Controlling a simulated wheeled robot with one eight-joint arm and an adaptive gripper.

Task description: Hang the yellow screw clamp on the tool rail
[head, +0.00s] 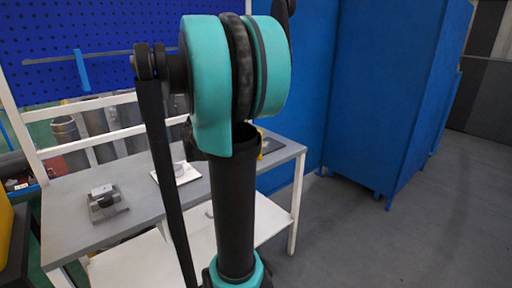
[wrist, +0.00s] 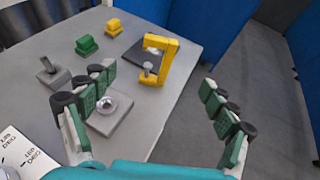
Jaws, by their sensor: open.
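The yellow screw clamp (wrist: 169,60) is a C-shaped frame with a grey screw. In the wrist view it is on the grey table, beside or over a dark square plate (wrist: 147,52). In the head view only a sliver of yellow (head: 263,146) shows behind my arm. My gripper (wrist: 159,78) is open, its green-padded fingers spread wide, with the clamp ahead between the fingertip directions and nothing held. The gripper is hidden in the head view. A white horizontal bar (head: 88,103) runs below the blue pegboard; I cannot tell whether it is the tool rail.
On the table (head: 68,213) are a grey block with a post (wrist: 53,73), a green block (wrist: 87,45), a small yellow block (wrist: 113,27) and a grey plate with a silver knob (wrist: 112,118). Blue panels (head: 385,90) stand right of the table; open floor lies before them.

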